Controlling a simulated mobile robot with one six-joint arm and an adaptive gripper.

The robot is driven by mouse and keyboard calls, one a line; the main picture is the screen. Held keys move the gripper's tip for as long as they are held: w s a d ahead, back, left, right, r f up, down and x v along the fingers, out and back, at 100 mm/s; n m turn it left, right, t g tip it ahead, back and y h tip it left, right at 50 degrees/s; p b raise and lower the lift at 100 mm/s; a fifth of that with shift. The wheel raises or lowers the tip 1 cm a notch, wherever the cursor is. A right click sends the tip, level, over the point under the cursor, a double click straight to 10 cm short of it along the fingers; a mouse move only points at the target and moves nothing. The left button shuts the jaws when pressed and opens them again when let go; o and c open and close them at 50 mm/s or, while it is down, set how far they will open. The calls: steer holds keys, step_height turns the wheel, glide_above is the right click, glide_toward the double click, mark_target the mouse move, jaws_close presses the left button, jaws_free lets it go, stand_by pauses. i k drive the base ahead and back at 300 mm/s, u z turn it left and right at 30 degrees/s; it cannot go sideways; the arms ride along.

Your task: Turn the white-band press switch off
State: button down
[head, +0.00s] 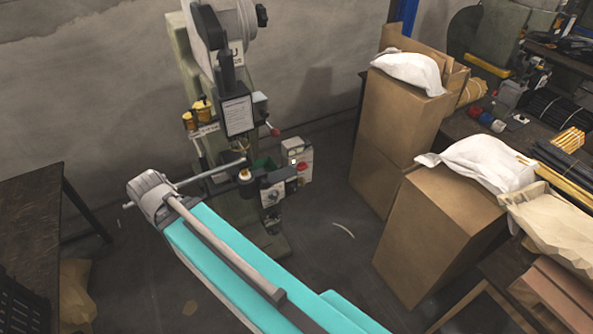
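A tall pale-green rivet press (179,60) stands against the back wall in the head view. It has a large grey wheel housing at the top and a framed notice (239,116) on its front. A pale lettered strip (203,131) crosses its body; I cannot tell whether this is the white band. A small light-grey control box (271,194) with a round knob sits low on the press front. A white box with a red part (301,168) stands just right of it. The switch position is too small to read. My gripper is not in view.
Stacked cardboard boxes (398,112) with white sacks stand right of the press. A cluttered workbench (455,132) is further right and a dark table (30,210) at left. Bare floor (338,190) lies between press and boxes. A teal and grey body crosses the foreground.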

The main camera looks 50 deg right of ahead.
mark_target(302, 166)
steer(key=u, duration=0.05)
steer(key=k, duration=1)
steer(key=z, duration=1.25)
steer(key=i, duration=1.15)
steer(key=z, duration=0.05)
